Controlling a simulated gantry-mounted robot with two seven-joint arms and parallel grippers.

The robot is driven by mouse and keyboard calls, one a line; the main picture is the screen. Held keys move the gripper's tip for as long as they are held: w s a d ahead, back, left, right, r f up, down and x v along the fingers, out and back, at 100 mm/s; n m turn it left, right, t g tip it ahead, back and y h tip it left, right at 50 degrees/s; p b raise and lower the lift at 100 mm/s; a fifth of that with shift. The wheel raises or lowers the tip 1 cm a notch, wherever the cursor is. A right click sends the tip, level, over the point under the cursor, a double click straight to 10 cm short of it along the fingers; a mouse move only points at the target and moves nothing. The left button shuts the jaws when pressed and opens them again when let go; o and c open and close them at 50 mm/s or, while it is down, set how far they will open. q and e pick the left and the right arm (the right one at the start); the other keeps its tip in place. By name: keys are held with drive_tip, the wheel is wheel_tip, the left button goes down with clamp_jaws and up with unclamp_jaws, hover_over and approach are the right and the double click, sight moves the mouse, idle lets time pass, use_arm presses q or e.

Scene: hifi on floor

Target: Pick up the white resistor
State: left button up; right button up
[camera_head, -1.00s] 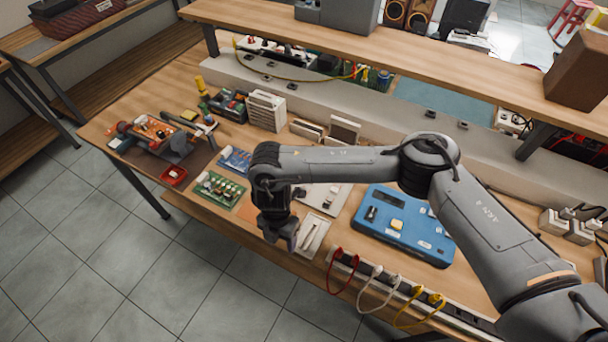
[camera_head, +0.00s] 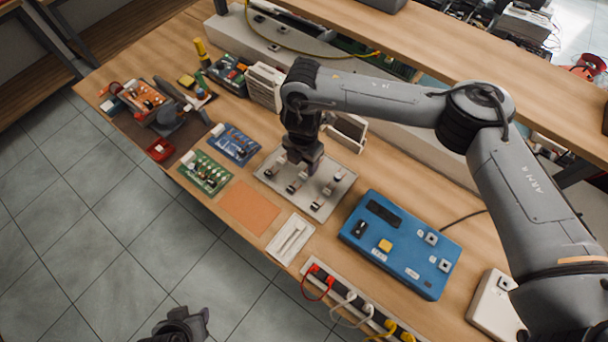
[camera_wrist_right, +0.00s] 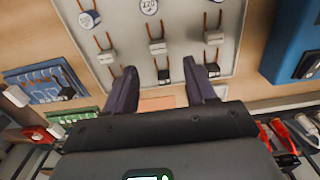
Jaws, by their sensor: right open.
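A light grey board (camera_head: 345,189) lies on the workbench with small parts in rows. In the right wrist view the board (camera_wrist_right: 185,22) carries three whitish block parts with copper leads: a left one (camera_wrist_right: 107,56), a middle one (camera_wrist_right: 157,47) and a right one (camera_wrist_right: 213,37). I cannot tell which is the white resistor. My right gripper (camera_head: 301,166) is above the board's far-left part, pointing down. In its wrist view the gripper (camera_wrist_right: 160,70) is open and empty, the middle block just beyond the gap. My left gripper (camera_head: 182,322) is low at the bottom edge, away from the bench; its jaws are unclear.
A blue box (camera_head: 400,250) stands right of the board. A white tray (camera_head: 290,238), an orange mat (camera_head: 248,207) and green (camera_head: 205,172) and blue (camera_head: 234,144) circuit boards lie nearby. A power strip (camera_head: 345,295) with cables runs along the front edge. A raised shelf (camera_head: 480,70) is behind.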

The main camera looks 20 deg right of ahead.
sight(304, 174)
drive_tip(key=shift+w+d+f+b, duration=0.1)
drive_tip(key=shift+w+f+b, duration=0.1)
drive_tip(key=shift+f, duration=1.5)
drive_tip(key=shift+w+d+f+b, duration=0.1)
drive_tip(key=shift+f+b, duration=0.1)
drive_tip(key=shift+f, duration=1.5)
clamp_jaws()
